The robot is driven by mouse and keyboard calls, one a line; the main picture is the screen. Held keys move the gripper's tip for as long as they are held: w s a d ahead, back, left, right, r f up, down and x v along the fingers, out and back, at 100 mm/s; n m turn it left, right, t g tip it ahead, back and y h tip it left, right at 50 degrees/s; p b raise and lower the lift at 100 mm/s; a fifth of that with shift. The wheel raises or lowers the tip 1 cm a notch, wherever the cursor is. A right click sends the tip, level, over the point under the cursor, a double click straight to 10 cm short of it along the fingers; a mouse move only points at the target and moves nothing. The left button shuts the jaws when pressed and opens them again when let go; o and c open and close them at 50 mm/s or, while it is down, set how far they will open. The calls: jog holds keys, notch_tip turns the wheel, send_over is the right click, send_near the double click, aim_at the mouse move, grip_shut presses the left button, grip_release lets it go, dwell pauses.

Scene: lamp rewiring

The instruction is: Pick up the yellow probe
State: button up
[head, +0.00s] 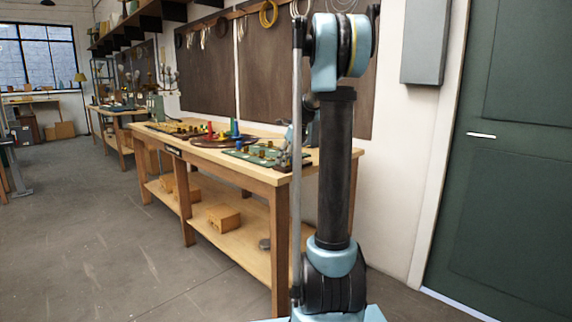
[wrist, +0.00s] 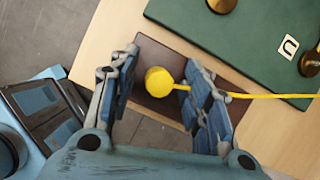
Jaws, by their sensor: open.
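The yellow probe (wrist: 158,82) shows in the wrist view as a round yellow end with a yellow lead running off to the right. It lies between the two fingers of my gripper (wrist: 160,66), nearer the right finger. The gripper is open, with a clear gap between the left finger and the probe. I cannot tell whether the right finger touches the probe or its lead. A dark brown pad (wrist: 150,52) shows beneath the probe. In the head view my arm hides part of the bench end, and I cannot make out the probe there.
A green board (wrist: 260,30) with brass knobs and a white label lies beside the probe, on the wooden bench (head: 232,152). Red, blue and green parts stand farther along the bench. The bench's lower shelf holds boxes (head: 223,217). The floor at left is open.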

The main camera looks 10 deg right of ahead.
jog(key=shift+c, duration=0.5)
jog(key=c, duration=0.9)
jog(key=shift+c, duration=0.2)
